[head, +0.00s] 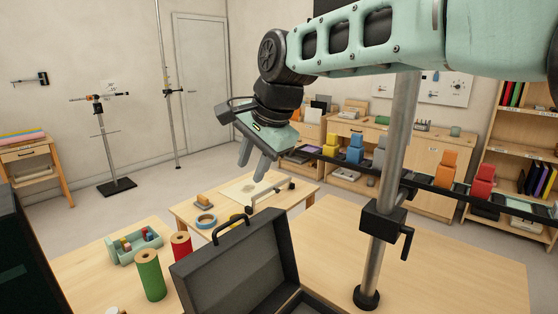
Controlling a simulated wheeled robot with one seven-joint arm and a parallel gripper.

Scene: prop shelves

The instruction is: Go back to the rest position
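My gripper (252,170) hangs in the air near the middle of the view, at the end of my mint-green arm, which reaches in from the upper right. Its two grey fingers point down and stand apart, with nothing visible between them. It is above and behind the open dark case (228,262) in the picture, over the region of a low wooden table (190,213). The task names no other object.
A metal post (395,150) with a black clamp (382,222) and a dark rail (430,185) carrying colored blocks stands right of my gripper. Green (150,275) and red (181,247) spools and a mint tray (147,252) are front left. Open floor (75,235) lies at left.

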